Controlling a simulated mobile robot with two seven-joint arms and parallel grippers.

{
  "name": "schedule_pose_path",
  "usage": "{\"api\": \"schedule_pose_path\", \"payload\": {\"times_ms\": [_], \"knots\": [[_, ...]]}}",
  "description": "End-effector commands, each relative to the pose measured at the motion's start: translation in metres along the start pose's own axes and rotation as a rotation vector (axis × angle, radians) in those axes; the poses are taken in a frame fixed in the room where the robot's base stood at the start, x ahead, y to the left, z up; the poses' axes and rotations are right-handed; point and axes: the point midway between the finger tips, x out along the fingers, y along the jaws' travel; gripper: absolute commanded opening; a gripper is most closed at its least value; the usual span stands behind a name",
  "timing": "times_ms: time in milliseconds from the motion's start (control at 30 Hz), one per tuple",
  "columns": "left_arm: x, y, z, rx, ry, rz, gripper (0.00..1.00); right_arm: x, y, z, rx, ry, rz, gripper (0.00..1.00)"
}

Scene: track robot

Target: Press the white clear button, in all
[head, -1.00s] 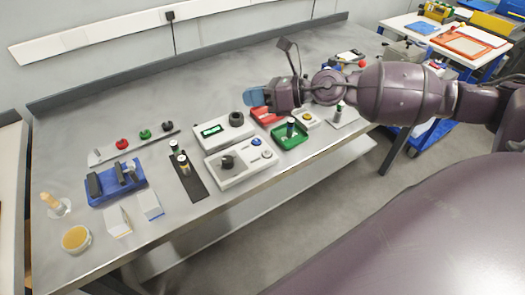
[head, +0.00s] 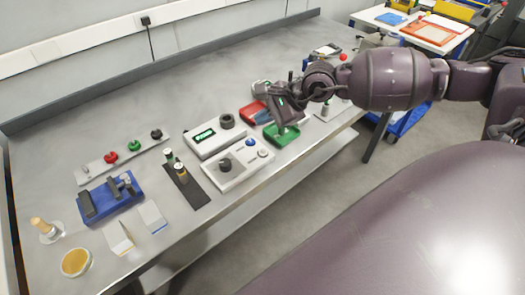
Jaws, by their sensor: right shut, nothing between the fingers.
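The buttons' labels are too small to read. My right gripper (head: 283,122) comes in from the right, tilted downward over the green tray (head: 272,136), to the right of the box. It is shut and empty, apart from the white button. Its fingertips are small and hard to make out. My left gripper is out of view.
A display box (head: 204,134) stands behind the control box. A red tray (head: 252,113) lies near my right gripper. The back of the bench is clear.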

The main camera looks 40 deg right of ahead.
Motion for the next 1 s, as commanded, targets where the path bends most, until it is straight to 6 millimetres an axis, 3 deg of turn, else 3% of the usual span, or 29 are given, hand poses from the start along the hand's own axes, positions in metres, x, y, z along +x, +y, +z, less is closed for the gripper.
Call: {"api": "schedule_pose_path", "payload": {"times_ms": [367, 1000], "knots": [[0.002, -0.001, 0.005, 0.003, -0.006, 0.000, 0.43, 0.005, 0.004, -0.003, 0.004, -0.001, 0.001, 0.00], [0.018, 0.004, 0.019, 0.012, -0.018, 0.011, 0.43, 0.053, 0.039, -0.038, 0.008, -0.002, 0.004, 0.00]]}}
